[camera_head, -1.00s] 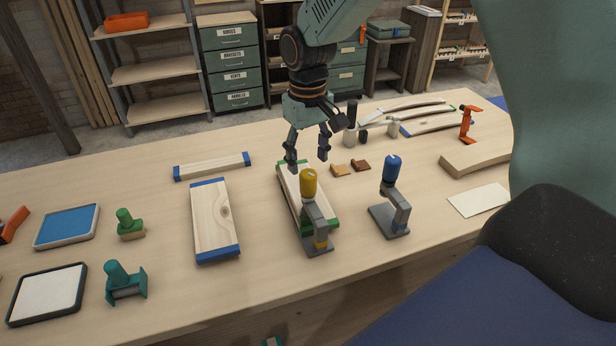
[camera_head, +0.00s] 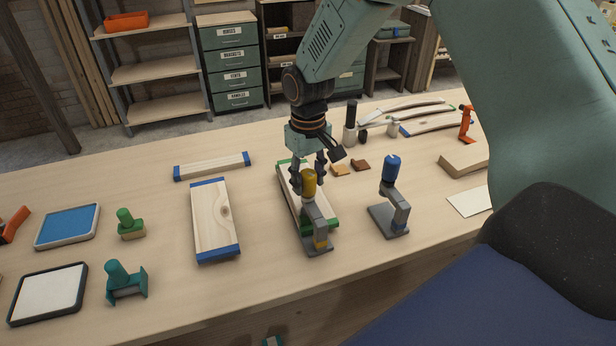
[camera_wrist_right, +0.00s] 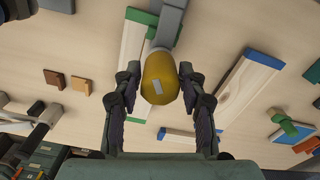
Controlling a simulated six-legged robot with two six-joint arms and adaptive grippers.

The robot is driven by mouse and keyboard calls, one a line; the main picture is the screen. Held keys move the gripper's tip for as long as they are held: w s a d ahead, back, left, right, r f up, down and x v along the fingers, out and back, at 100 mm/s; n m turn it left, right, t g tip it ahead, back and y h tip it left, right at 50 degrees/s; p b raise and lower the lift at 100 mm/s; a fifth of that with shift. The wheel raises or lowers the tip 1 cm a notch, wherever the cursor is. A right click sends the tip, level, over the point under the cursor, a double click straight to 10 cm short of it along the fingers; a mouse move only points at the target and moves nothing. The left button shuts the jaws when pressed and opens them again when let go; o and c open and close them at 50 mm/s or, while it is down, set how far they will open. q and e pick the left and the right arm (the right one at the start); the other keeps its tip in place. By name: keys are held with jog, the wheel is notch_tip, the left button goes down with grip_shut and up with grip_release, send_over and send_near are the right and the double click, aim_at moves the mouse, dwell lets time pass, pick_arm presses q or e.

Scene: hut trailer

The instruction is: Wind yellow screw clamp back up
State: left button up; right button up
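The yellow screw clamp (camera_head: 309,184) stands upright at the near end of a board with green ends, its yellow knob on top and its grey frame on the bench. My right gripper (camera_head: 308,180) comes down from above with one finger on each side of the yellow knob. The knob hides part of the clamp below. My left gripper is not in view.
A blue-topped clamp (camera_head: 390,190) stands close by on the right. A blue-ended board (camera_head: 213,220) lies to the left. Brown blocks (camera_head: 341,170) and upright bottles (camera_head: 350,125) are behind. Green stamp-like tools (camera_head: 126,275) stand on the left.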

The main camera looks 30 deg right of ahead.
jog(key=c, duration=0.7)
